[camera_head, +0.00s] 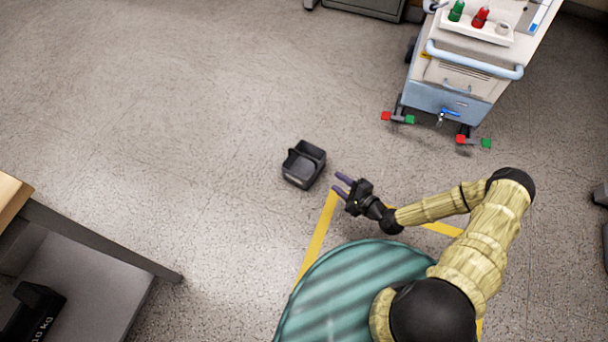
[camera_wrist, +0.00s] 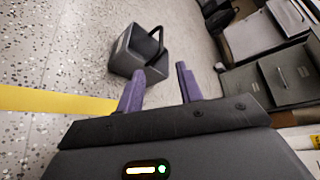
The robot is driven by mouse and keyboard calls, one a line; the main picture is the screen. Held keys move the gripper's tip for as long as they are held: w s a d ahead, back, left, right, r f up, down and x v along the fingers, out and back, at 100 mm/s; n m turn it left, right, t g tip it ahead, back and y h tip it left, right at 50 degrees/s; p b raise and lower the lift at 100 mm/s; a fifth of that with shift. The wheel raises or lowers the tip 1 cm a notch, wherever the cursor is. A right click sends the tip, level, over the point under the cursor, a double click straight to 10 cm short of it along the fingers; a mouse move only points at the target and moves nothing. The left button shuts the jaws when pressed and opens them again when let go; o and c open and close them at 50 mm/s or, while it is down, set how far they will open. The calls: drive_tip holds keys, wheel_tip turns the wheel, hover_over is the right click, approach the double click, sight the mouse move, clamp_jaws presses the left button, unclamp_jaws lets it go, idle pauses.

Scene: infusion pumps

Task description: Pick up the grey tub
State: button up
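The grey tub (camera_head: 304,166) is a small dark box with a handle, on the floor near the middle of the head view. In the wrist view the tub (camera_wrist: 128,58) is upper centre, beyond my fingertips, with its handle raised over it. My gripper (camera_head: 341,184) is just to the right of the tub in the head view, pointing towards it. Its two purple fingers (camera_wrist: 160,82) are apart with nothing between them. A gap shows between the fingers and the tub in the head view.
A medical cart (camera_head: 462,90) with a blue handle stands at upper right. A table with a metal frame (camera_head: 110,245) is at lower left. Yellow tape (camera_head: 318,235) marks the floor near my base. Grey cabinets (camera_wrist: 285,75) show at right in the wrist view. Floor around the tub is clear.

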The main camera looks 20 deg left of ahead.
drive_tip(key=shift+s+a+f+m+t+b, duration=0.1)
drive_tip(key=shift+a+f+m+t+b, duration=0.15)
drive_tip(key=shift+f, duration=0.25)
drive_tip(key=shift+a+f+m+t+b, duration=0.15)
drive_tip(key=shift+a+f+m+t, duration=0.15)
drive_tip(key=shift+f, duration=0.2)
drive_tip(key=b+x, duration=0.5)
drive_tip(key=x, duration=0.7)
drive_tip(key=shift+b, duration=0.3)
drive_tip(key=shift+a, duration=0.1)
